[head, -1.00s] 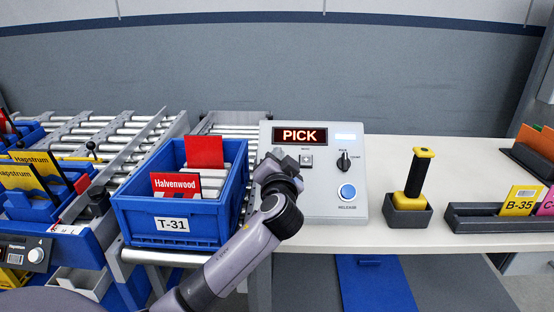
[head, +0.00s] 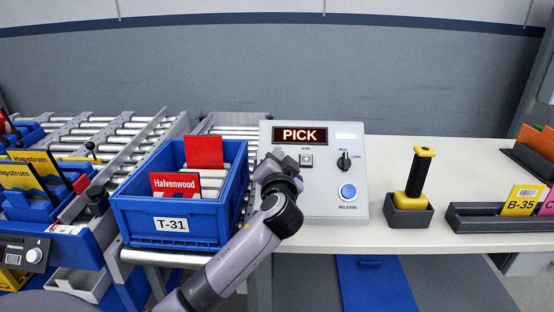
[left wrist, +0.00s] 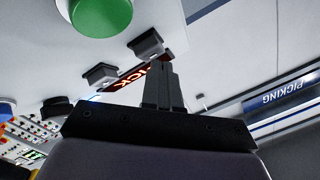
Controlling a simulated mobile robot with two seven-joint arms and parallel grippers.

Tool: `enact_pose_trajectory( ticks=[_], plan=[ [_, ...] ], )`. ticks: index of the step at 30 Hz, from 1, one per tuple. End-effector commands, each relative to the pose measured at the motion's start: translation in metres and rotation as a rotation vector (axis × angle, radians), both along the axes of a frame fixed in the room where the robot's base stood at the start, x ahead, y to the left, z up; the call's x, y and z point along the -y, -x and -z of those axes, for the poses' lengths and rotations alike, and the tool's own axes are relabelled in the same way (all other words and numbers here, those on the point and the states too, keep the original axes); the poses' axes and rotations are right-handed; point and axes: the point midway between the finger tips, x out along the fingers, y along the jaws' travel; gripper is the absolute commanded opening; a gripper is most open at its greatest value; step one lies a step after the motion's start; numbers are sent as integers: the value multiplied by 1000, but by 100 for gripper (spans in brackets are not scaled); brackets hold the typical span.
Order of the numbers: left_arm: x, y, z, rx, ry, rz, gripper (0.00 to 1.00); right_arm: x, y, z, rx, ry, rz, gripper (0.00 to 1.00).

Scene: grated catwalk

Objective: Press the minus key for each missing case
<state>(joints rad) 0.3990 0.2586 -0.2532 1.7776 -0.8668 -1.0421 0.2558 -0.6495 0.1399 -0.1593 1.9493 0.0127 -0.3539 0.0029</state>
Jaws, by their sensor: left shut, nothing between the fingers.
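A light grey control box (head: 325,205) stands on the bench, its display (head: 300,135) reading "PICK". My left gripper (head: 278,156) is shut and empty at the box's left side, and hides part of the panel. In the left wrist view its fingers (left wrist: 162,85) are together, over part of the display (left wrist: 125,84). Two square keys (left wrist: 100,75) (left wrist: 146,45) and a green button (left wrist: 100,14) show there. Contact with a key cannot be told. My right gripper is out of view.
A blue tote (head: 172,222) marked T-31 holds red cards (head: 175,184), one reading "Halvenwood", left of my arm. The box also has a black knob (head: 344,161) and blue RELEASE button (head: 348,191).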

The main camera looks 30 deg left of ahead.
Motion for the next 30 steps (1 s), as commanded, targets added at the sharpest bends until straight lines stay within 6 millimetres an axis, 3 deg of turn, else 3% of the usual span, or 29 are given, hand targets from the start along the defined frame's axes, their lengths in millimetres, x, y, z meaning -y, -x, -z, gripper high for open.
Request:
enact_pose_trajectory(
  ticks=[30],
  plan=[
    [-5,-8,9,-1,1,0,0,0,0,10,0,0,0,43]
  ],
)
